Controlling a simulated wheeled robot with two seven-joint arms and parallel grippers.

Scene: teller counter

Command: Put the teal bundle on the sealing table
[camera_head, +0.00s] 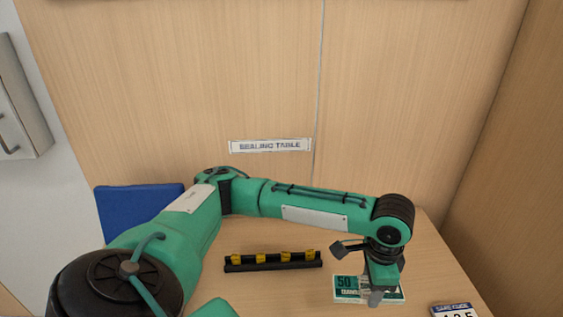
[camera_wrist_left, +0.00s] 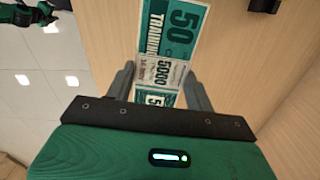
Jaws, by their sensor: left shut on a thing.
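The teal bundle (camera_head: 349,283) is a flat block of teal and white notes marked 50, with a pale band around it. In the head view it is at the right part of the sealing table (camera_head: 300,292), partly hidden behind my left gripper (camera_head: 376,296). In the left wrist view the bundle (camera_wrist_left: 172,30) runs between the two grey fingers of my left gripper (camera_wrist_left: 165,85), which is shut on it. I cannot tell whether the bundle touches the tabletop. My right gripper is not in view.
A sign reading "SEALING TABLE" (camera_head: 270,145) is on the wood wall behind. A black rack with yellow pieces (camera_head: 273,261) lies mid-table. A card with numbers (camera_head: 455,310) is at the lower right. A blue panel (camera_head: 138,210) stands at the left.

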